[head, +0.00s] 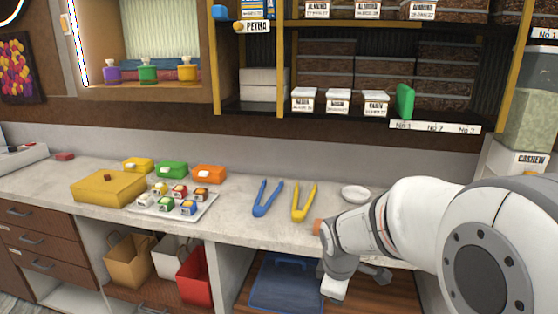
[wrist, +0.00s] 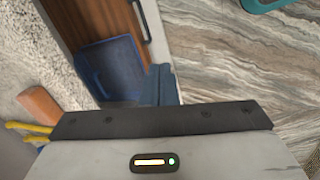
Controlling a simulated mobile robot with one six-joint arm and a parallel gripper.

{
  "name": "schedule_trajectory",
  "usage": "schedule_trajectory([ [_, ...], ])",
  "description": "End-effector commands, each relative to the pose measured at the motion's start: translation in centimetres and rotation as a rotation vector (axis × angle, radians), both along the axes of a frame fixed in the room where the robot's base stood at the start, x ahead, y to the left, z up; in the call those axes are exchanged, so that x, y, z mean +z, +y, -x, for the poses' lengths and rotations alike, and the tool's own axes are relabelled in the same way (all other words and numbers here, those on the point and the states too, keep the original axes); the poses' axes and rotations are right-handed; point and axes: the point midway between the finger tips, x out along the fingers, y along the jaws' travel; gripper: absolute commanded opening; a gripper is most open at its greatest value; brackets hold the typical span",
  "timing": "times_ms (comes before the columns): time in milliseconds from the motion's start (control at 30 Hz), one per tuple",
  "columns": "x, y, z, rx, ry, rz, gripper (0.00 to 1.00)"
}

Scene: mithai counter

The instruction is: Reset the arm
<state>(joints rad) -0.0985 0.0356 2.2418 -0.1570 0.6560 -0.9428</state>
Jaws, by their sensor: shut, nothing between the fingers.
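My gripper (wrist: 158,88) shows in the wrist view with its blue-grey fingers together and nothing between them. In the head view my white arm reaches in from the right, with its wrist bent down in front of the counter (head: 240,221). The gripper is below the counter top, in front of the open compartment that holds a blue bin (head: 285,283). The bin also shows in the wrist view (wrist: 112,68), beyond the fingers and apart from them. My arm hides part of the counter's right end.
Blue tongs (head: 267,198), yellow tongs (head: 304,202) and a white bowl (head: 355,193) lie on the counter near my arm. An orange object (head: 317,227) is close beside my wrist. A tray (head: 207,209) of small boxes sits left. The patterned floor (wrist: 235,60) looks mostly clear.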

Motion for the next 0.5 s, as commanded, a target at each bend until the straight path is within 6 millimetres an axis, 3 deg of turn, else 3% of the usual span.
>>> schedule_trajectory([
  [33,2.0,-0.5,1.8,-0.120,-0.015,-0.033,0.00],
  [200,5.8,-1.6,7.7,-0.537,-0.037,-0.149,0.00],
  [400,8.1,-2.0,13.3,-0.928,-0.046,-0.263,0.00],
  [500,8.5,-2.0,14.9,-1.044,-0.045,-0.297,0.00],
])
